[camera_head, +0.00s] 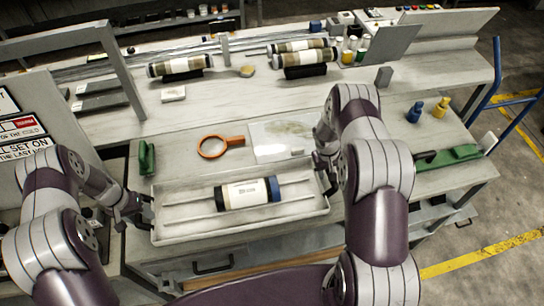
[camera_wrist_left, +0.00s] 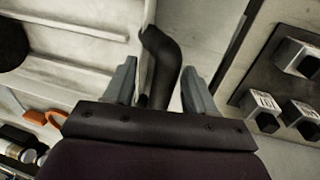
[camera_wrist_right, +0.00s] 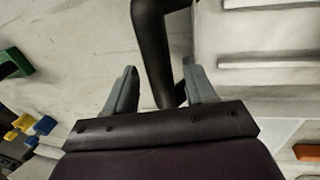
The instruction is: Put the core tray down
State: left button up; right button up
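The pale core tray (camera_head: 172,228) is at the front of the bench, level as far as I can see. No gap shows beneath it, but its underside is hidden. A core piece (camera_head: 240,194) with white, black and blue bands lies in it. My left gripper (camera_head: 143,208) is at the tray's left end; in the left wrist view its fingers stand either side of a black handle (camera_wrist_left: 160,62), with a gap on one side. My right gripper (camera_head: 326,172) is at the right end; in the right wrist view its fingers straddle another black handle (camera_wrist_right: 157,45), with a gap.
Behind the tray lie an orange-handled magnifier (camera_head: 213,147) and a clear sheet (camera_head: 278,138).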

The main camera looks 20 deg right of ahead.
jog(key=shift+r, duration=0.15)
pick_arm(q)
notch_tip(320, 180, up, 12)
jog(key=a, duration=0.2)
pick_arm(e)
jog(key=v, duration=1.1)
jog(key=shift+r, duration=0.35)
pick_arm(q)
jog(key=shift+w+a+f, duration=0.1)
jog(key=shift+a, duration=0.05)
pick_arm(e)
jog(key=shift+s, duration=0.1)
